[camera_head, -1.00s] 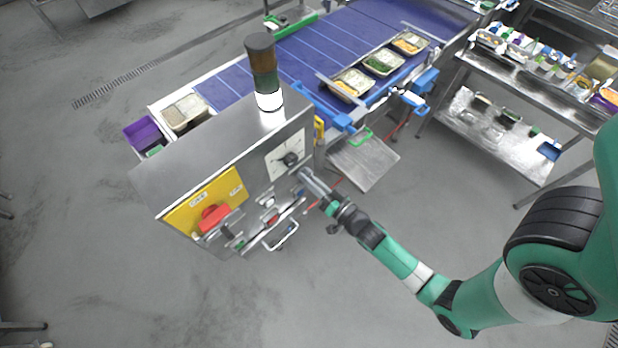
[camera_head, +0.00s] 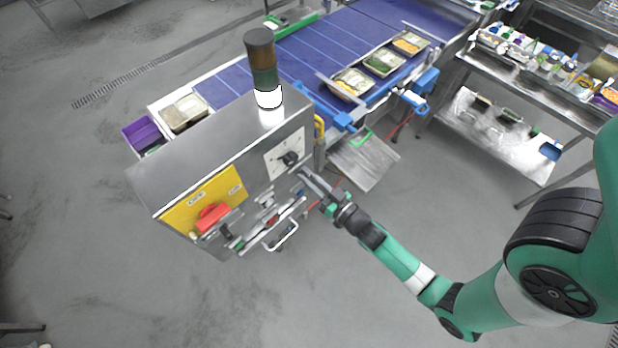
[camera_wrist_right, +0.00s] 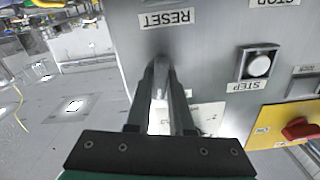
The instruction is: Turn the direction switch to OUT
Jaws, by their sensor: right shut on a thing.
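The grey control cabinet (camera_head: 170,165) stands at the centre left in the head view. My right gripper (camera_head: 303,176) reaches its front panel from the right, below the black dial. In the right wrist view the right gripper (camera_wrist_right: 161,75) is shut on a small pale knob, the direction switch (camera_wrist_right: 160,92), between its dark fingers. The fingers hide most of the switch. A white label plate (camera_wrist_right: 208,115) shows partly behind the right finger; its text and the switch's pointing direction cannot be read. My left gripper is not in view.
Close by are the RESET label (camera_wrist_right: 167,19), the white STEP button (camera_wrist_right: 258,66) and a red knob (camera_wrist_right: 300,129) on yellow. The dial (camera_head: 289,158) is above the gripper. The blue conveyor (camera_head: 330,50) carries trays behind the cabinet. Open floor lies in front.

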